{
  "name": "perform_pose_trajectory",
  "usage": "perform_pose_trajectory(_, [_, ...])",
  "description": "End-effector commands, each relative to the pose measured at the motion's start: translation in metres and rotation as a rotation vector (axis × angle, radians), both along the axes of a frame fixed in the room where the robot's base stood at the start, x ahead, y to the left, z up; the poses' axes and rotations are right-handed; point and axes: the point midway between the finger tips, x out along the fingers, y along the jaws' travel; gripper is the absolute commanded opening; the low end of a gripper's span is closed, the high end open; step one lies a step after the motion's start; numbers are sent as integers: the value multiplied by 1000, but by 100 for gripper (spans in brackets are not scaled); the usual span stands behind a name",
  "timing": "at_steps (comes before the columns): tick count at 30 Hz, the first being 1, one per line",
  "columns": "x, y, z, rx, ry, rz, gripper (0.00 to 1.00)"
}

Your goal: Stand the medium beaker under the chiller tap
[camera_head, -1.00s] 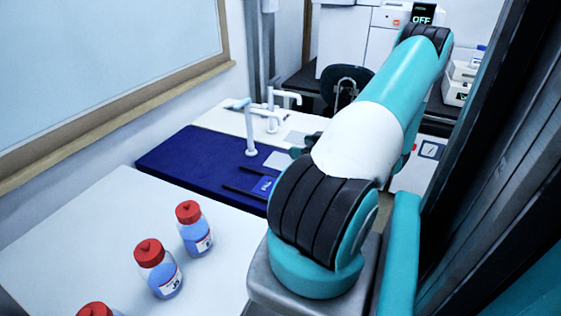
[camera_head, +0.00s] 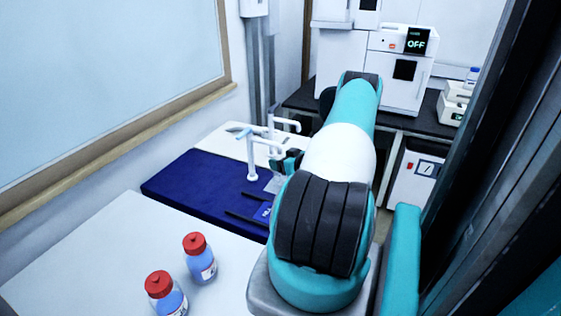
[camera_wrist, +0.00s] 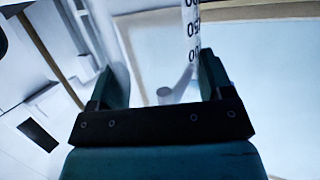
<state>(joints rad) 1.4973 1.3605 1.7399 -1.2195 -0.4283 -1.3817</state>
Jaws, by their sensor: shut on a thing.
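My gripper (camera_wrist: 165,85) is shut on a clear graduated beaker (camera_wrist: 193,30) in the wrist view. Dark printed numbers show on its wall near the right finger. Its rim and base are hard to make out, and a blurred pale tap shape shows beyond it. In the head view, my gripper (camera_head: 291,160) is mostly hidden behind my arm, close to the right of the front white tap (camera_head: 253,160). The beaker cannot be made out there. More white taps stand just behind the front one. Which tap is the chiller's is not clear.
A dark blue mat (camera_head: 195,185) lies around the taps' front. Red-capped bottles (camera_head: 200,262) of blue liquid stand on the white bench (camera_head: 95,265) at front left. A white instrument (camera_head: 400,65) reading OFF stands on a dark bench at the back.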

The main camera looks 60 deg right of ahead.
Motion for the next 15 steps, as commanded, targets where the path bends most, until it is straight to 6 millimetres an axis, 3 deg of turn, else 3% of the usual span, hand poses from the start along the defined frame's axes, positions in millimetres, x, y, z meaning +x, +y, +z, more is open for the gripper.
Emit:
perform_pose_trajectory(4, [13,-5,2,-2,0,1,30])
perform_pose_trajectory(10, [11,-5,-25,2,-1,-3,30])
perform_pose_trajectory(15, [11,-6,-35,-1,-1,-2,30])
